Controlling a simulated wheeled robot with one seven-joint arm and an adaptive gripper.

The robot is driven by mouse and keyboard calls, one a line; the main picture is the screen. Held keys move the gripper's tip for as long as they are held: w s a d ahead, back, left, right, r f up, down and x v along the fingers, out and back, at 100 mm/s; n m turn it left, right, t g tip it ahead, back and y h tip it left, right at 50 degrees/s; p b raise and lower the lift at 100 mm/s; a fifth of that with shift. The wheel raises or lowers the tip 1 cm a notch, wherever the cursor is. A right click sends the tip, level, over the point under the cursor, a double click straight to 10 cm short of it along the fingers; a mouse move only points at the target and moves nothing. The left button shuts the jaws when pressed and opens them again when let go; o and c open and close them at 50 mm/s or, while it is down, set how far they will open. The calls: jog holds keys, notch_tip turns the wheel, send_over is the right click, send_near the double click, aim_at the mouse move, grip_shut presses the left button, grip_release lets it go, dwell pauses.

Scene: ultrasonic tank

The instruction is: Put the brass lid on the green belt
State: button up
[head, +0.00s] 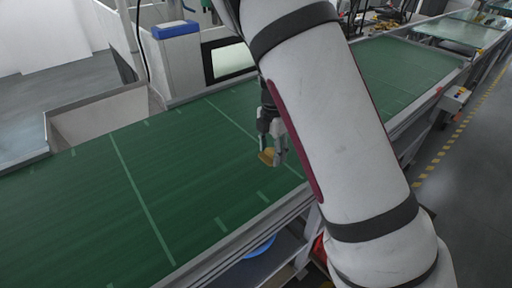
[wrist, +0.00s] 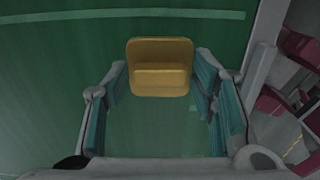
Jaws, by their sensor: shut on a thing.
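The brass lid (head: 267,157) is a small yellow-gold piece held at the tips of my gripper (head: 272,148). In the wrist view the lid (wrist: 160,68) looks like a rounded square with a raised block, between the teal-padded fingers of my gripper (wrist: 160,82). The green belt (head: 85,205) lies under the lid and also fills most of the wrist view (wrist: 50,90). The lid is over the belt, towards its near edge. I cannot tell whether it touches the belt. My arm hides part of the belt to the right.
A metal rail (head: 225,255) runs along the belt's near edge. A grey machine with a blue top (head: 175,29) stands beyond the far edge. A blue round object (head: 260,247) sits below the belt. The belt's left part is clear.

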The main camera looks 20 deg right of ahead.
jog(key=w, duration=0.2)
jog(key=w+a, duration=0.1)
jog(key=w, duration=0.3)
jog(key=shift+w+a+f, duration=0.25)
jog(key=shift+a+f, duration=0.05)
jog(key=shift+a, duration=0.1)
jog(key=shift+w+f, duration=0.15)
jog(key=shift+f, duration=1.65)
jog(key=shift+f, duration=0.1)
jog(key=o, duration=1.5)
